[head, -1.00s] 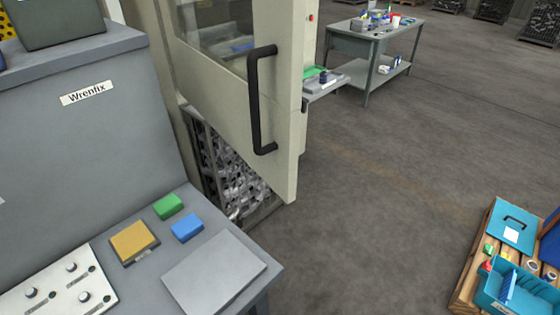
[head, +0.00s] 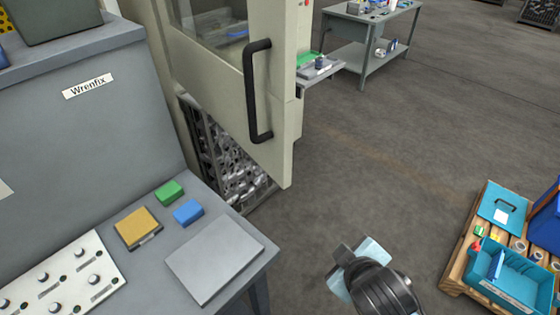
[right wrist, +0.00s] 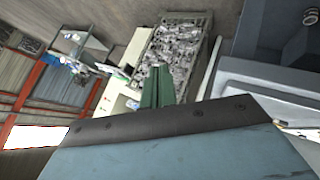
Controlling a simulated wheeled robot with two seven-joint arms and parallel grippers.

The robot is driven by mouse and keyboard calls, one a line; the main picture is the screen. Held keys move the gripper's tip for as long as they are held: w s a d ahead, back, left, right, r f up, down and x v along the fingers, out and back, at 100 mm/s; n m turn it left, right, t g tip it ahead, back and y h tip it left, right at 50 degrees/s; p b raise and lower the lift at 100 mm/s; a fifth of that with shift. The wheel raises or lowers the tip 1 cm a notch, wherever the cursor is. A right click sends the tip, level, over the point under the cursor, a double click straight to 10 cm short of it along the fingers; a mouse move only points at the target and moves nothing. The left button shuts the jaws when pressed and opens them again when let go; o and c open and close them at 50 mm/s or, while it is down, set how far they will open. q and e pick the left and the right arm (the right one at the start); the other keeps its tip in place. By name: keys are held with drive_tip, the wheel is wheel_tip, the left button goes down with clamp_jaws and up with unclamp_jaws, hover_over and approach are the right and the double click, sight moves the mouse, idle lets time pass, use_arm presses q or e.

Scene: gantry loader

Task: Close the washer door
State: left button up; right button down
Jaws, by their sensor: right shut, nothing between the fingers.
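The washer door (head: 272,150) is a beige panel with a window and a long black vertical handle (head: 250,92). In the head view it stands open at upper centre, its free edge and lower corner jutting over the floor. My right gripper (head: 344,262) is at the lower centre-right, well apart from the door and below and right of the handle. It is shut and empty. In the right wrist view its green fingers (right wrist: 156,88) are together, in front of a crate of metal parts. My left gripper is in neither view.
A grey bench labelled Wrenfix (head: 90,110) fills the left, with yellow, green and blue blocks and a knob panel. A metal-parts crate (head: 232,165) shows below the door. A pallet with blue bins (head: 515,285) is lower right. Open floor lies between.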

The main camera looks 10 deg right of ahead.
sight(280, 160)
drive_tip(key=w+a+r+n+t+y, duration=0.2)
drive_tip(key=w+a+r+n+t, duration=0.15)
drive_tip(key=a+r+n, duration=0.3)
drive_tip(key=w+a+r+n+t+y, duration=0.3)
drive_tip(key=a+r+n+t, duration=0.2)
drive_tip(key=r+n, duration=0.15)
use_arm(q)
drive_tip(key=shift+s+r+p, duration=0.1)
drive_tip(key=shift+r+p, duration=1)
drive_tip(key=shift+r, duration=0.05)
use_arm(e)
drive_tip(key=shift+w+d+f, duration=0.15)
drive_tip(key=shift+w+d, duration=0.2)
drive_tip(key=shift+w, duration=1.5)
drive_tip(key=shift+w+d+f, duration=0.2)
drive_tip(key=shift+w+d, duration=0.1)
drive_tip(key=shift+w, duration=1.6)
drive_tip(key=shift+w+d+f, duration=0.15)
drive_tip(key=shift+w+d, duration=0.2)
drive_tip(key=shift+w, duration=1.5)
drive_tip(key=shift+d, duration=0.15)
